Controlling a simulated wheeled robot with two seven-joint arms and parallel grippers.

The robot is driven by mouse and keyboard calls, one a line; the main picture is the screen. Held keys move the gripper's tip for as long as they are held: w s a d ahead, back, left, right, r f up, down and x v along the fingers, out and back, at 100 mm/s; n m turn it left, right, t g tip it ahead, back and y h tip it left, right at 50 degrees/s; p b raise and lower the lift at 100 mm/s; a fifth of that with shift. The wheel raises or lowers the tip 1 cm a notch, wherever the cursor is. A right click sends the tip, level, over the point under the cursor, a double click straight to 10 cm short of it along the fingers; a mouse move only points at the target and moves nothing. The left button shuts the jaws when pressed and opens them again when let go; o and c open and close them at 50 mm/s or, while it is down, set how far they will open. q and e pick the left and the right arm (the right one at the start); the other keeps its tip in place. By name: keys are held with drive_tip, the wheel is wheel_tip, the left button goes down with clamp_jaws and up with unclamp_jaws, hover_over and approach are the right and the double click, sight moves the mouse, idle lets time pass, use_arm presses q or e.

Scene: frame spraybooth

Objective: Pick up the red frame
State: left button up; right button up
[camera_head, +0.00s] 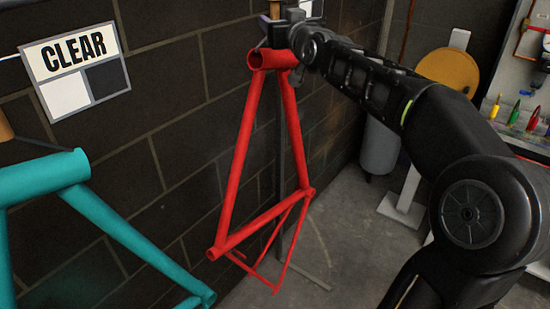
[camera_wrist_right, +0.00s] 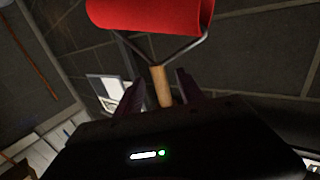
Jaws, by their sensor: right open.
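The red frame (camera_head: 235,170) hangs in front of the dark block wall in the head view, with its head tube at the top. In the right wrist view its red tube (camera_wrist_right: 150,14) shows above the fingers, with a dark wire hanger running from it to a wooden handle (camera_wrist_right: 161,86). My right gripper (camera_head: 270,32) is at the top of the frame, reaching in from the right. In the wrist view its fingers (camera_wrist_right: 159,92) are apart, one on each side of the handle. I cannot tell whether they touch it. My left gripper is not in view.
A teal frame (camera_head: 45,178) hangs at the left. A CLEAR sign (camera_head: 77,70) is on the wall. A grey cylinder (camera_head: 381,148), a yellow disc (camera_head: 448,70) and a bench with small coloured bottles (camera_head: 515,112) stand at the right. Bare concrete floor lies between.

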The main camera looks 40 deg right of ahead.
drive_tip(key=shift+w+d+p, duration=0.1)
drive_tip(key=shift+w+p, duration=0.3)
drive_tip(key=p+x, duration=0.2)
drive_tip(key=x, duration=0.1)
drive_tip(key=shift+w+d, duration=0.1)
drive_tip(key=shift+w, duration=0.2)
drive_tip(key=shift+w+d+f, duration=0.15)
drive_tip(key=shift+w, duration=0.2)
drive_tip(key=shift+c, duration=0.5)
clamp_jaws()
idle(0.5)
